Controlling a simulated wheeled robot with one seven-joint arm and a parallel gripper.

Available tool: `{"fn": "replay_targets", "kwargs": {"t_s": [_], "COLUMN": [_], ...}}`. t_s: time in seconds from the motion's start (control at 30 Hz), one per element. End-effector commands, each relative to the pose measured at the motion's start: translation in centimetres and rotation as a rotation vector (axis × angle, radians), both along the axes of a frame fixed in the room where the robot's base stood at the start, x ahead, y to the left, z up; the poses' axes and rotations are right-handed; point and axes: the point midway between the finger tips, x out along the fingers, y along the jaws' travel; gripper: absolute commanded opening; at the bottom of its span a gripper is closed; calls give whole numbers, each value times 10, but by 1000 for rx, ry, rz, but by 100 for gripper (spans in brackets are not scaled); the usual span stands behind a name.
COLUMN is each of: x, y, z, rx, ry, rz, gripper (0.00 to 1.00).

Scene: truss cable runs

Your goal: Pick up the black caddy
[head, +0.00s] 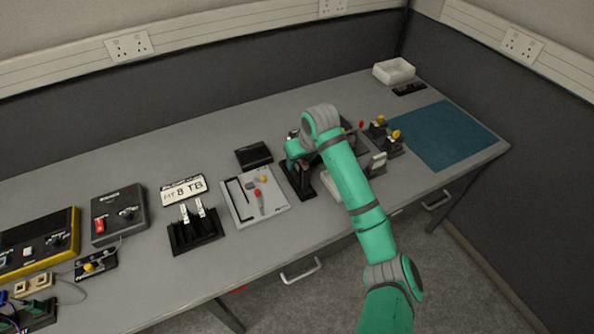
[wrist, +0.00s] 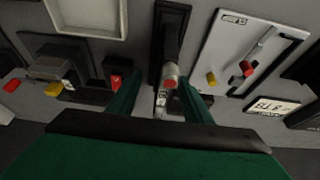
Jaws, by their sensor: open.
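A narrow black holder, which looks like the black caddy (head: 299,187), stands on the bench between the grey board and a white tray. In the wrist view the black caddy (wrist: 171,42) runs up from between my fingers. My gripper (wrist: 160,100) is open, its two green fingers on either side of a silver cylinder with a red end (wrist: 169,82) at the caddy's near end. I cannot tell whether the fingers touch it. In the head view my arm partly hides the gripper and the caddy's far end.
The grey board (head: 240,211) with small tools lies left of the caddy, and a black rack (head: 191,240) stands further left. The white tray (wrist: 91,31) is close on the other side. Yellow-topped devices (head: 394,140) stand to the right; the blue mat (head: 440,140) is clear.

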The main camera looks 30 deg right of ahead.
Motion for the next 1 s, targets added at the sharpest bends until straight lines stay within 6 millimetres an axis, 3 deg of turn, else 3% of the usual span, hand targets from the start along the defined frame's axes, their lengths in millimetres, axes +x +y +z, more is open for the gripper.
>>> {"fn": "replay_targets", "kwargs": {"t_s": [0.3, 0.6, 0.67, 0.8, 1.0], "x": [13, 17, 17, 17, 17], "y": [0, 3, 3, 3, 3], "z": [-37, -42, -42, -42, -41], "rx": [0, 1, 1, 1, 0], "ry": [2, 1, 1, 1, 0], "rz": [-8, -4, -4, -4, -4], "gripper": [45, 45, 36, 2, 2]}}
